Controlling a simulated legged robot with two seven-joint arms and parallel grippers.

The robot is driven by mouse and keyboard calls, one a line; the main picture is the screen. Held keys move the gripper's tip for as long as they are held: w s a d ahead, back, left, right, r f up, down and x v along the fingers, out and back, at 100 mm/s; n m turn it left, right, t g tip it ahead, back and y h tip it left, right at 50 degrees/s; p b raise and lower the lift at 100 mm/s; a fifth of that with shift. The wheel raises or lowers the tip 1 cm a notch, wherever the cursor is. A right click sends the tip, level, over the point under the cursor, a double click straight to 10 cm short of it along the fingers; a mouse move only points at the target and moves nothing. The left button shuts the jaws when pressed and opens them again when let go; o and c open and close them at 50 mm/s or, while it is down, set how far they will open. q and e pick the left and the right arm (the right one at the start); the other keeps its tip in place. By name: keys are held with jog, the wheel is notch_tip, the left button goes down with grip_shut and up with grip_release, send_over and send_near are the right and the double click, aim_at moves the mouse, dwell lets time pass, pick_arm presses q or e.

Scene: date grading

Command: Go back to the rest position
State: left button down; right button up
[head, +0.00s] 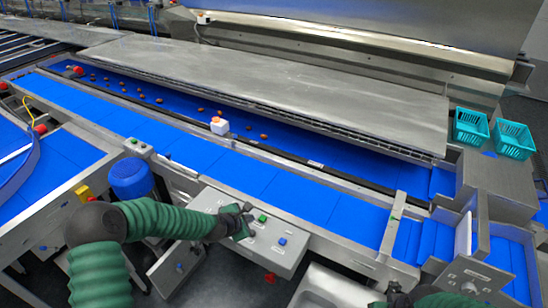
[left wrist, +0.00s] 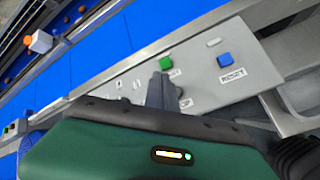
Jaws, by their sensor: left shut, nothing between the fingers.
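My left gripper (head: 246,213) is over the grey control panel (head: 215,200) at the front of the line, with its fingers shut and empty. In the left wrist view its dark fingers (left wrist: 158,90) show just below the green button (left wrist: 166,62). I cannot tell whether they touch the panel. The blue button (left wrist: 225,59) marked RESET is to the right of the fingers, clear of them. My right gripper (head: 393,295) shows only in part at the bottom edge of the head view, and its fingers are not clear.
Blue conveyor belts (head: 260,175) run across behind the panel, with scattered brown dates (head: 160,100) on the far one. A white box with an orange top (head: 219,125) stands at the belt divider. Teal baskets (head: 470,128) sit at the right. A metal tray (head: 325,290) lies below the panel.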

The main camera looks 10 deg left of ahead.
pick_arm(q)
jog(key=s+r+m+g+y+b, duration=0.1)
jog(key=s+m+g+b, duration=0.5)
jog(key=s+m, duration=1.8)
jog(key=shift+s+r+y+b, duration=0.3)
jog(key=shift+s+y+b, duration=0.4)
jog(key=shift+s, duration=2.7)
jog(key=shift+w+a+f, duration=0.1)
